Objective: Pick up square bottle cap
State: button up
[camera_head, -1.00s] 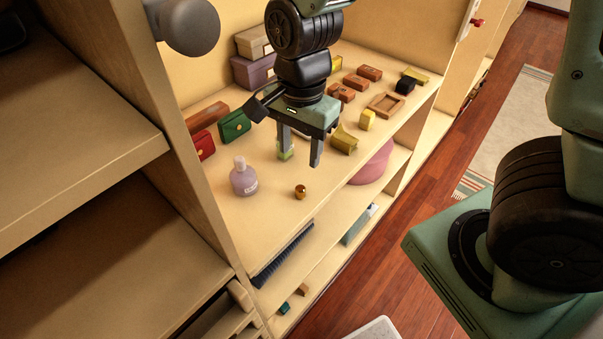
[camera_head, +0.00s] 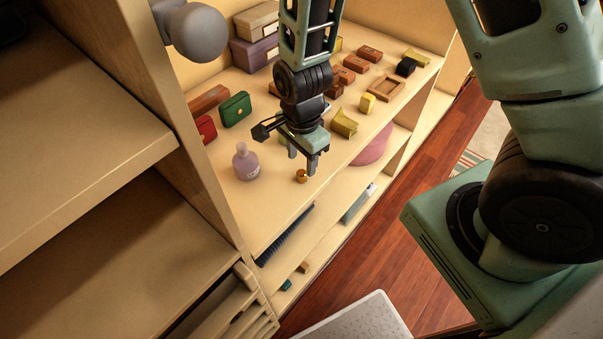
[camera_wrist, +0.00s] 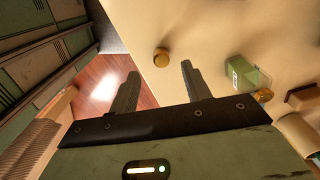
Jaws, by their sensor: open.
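A small round gold cap (camera_head: 301,176) lies loose on the shelf near its front edge. In the wrist view the cap (camera_wrist: 161,57) shows just beyond the fingertips, between their lines. My gripper (camera_head: 302,162) is open and empty, pointing down just above and behind the cap; I see no contact. Its two fingers also show in the wrist view (camera_wrist: 160,70). A green square bottle (camera_wrist: 245,76) stands on the shelf to the right in the wrist view, with a gold piece at one end. In the head view my gripper mostly hides that bottle.
A lilac round bottle (camera_head: 246,164) stands left of the cap. A green purse (camera_head: 235,109), a yellow bow-shaped item (camera_head: 344,123), a yellow block (camera_head: 367,103) and a wooden tray (camera_head: 386,88) are further back. The shelf's front edge is close to the cap.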

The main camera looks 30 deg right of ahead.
aim_at(301, 173)
jog(key=shift+w+f+p, duration=0.1)
jog(key=shift+f+p, duration=0.85)
jog(key=shift+f, duration=1.8)
grip_shut()
